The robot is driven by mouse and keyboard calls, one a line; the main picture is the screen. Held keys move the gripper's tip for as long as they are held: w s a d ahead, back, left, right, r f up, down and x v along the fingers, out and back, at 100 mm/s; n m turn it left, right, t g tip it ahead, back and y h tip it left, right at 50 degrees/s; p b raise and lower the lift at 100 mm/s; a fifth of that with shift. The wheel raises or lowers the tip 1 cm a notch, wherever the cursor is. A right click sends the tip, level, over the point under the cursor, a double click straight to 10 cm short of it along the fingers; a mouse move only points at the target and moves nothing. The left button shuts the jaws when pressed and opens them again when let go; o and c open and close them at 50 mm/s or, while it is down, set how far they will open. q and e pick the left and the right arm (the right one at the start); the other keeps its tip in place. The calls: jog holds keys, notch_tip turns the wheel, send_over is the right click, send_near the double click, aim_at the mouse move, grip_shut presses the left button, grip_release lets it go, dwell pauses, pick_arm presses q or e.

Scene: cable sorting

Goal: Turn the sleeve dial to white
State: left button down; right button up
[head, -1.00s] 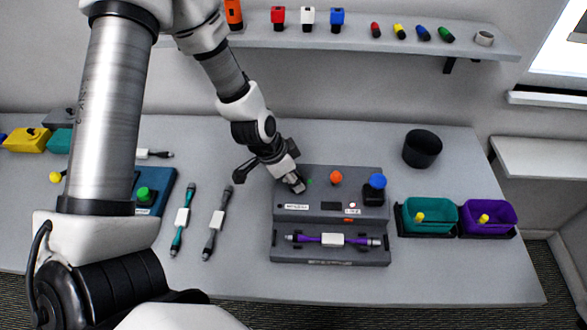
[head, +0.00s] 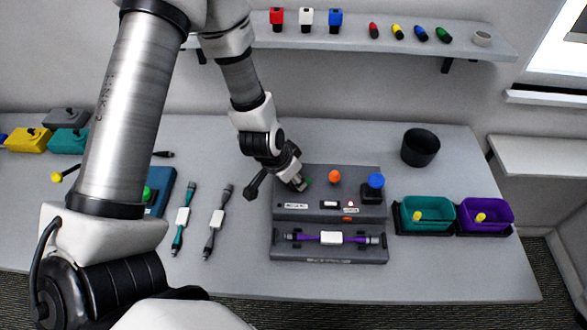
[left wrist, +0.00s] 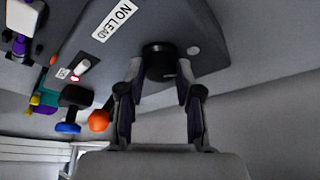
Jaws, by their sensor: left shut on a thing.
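The grey machine (head: 283,214) stands on the table with a purple cable with a white block (head: 331,238) across its front cradle. My left gripper (head: 300,184) is at the machine's upper left, shut on a round black dial. In the left wrist view the dial (left wrist: 158,60) sits between the two fingers of my gripper (left wrist: 160,78). In the head view the gripper mostly hides the dial. The machine's small window (head: 330,205) shows something white. My right gripper is not in view.
An orange knob (head: 334,177) and a blue button (head: 376,181) stand right of the dial. Teal (head: 424,227) and purple (head: 490,228) bins are on the right, with a black cup (head: 420,148) behind. Two cables lie left of the machine. A shelf (head: 430,48) runs above.

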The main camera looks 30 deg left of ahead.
pick_arm(q)
jog(key=c, duration=0.8)
grip_release()
jog(key=shift+o, duration=0.2)
jog(key=v, duration=1.2)
